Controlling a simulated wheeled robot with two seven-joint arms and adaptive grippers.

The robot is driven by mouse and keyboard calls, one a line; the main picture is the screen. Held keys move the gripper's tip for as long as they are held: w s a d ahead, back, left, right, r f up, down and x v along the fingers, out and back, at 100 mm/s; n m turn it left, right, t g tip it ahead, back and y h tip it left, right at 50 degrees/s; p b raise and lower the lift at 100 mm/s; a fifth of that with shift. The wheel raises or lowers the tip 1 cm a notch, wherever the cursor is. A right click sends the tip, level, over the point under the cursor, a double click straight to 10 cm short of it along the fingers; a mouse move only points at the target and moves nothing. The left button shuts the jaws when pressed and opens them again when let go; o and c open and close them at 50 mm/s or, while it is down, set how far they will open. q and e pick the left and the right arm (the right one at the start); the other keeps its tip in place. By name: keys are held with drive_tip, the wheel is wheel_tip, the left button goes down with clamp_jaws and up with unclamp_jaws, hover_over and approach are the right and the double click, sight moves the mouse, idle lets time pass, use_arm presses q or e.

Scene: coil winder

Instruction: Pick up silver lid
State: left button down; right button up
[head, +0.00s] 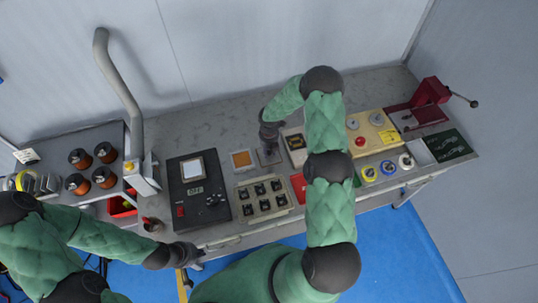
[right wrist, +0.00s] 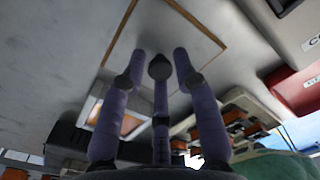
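A grey, silvery square plate with a thin brown edge, which looks like the silver lid (head: 268,157), lies on the bench. In the right wrist view the lid (right wrist: 163,28) is straight ahead of the fingers. My right gripper (head: 267,136) is above it, pointing down and covering part of it in the head view. In the right wrist view the right gripper's three fingers (right wrist: 160,66) are spread apart with nothing between them. Whether they touch the plate is unclear. My left gripper (head: 190,253) is empty near the bench's front edge; its fingers are too small to read.
Left of the plate is an orange square in a pale frame (head: 242,159). A black control box (head: 198,190) and a tray of black parts (head: 263,196) stand nearby. A beige panel with knobs (head: 372,133) and a red lever device (head: 430,93) are right. Copper spools (head: 80,158) stand left.

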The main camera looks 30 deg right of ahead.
clamp_jaws()
drive_tip(key=shift+r, duration=0.15)
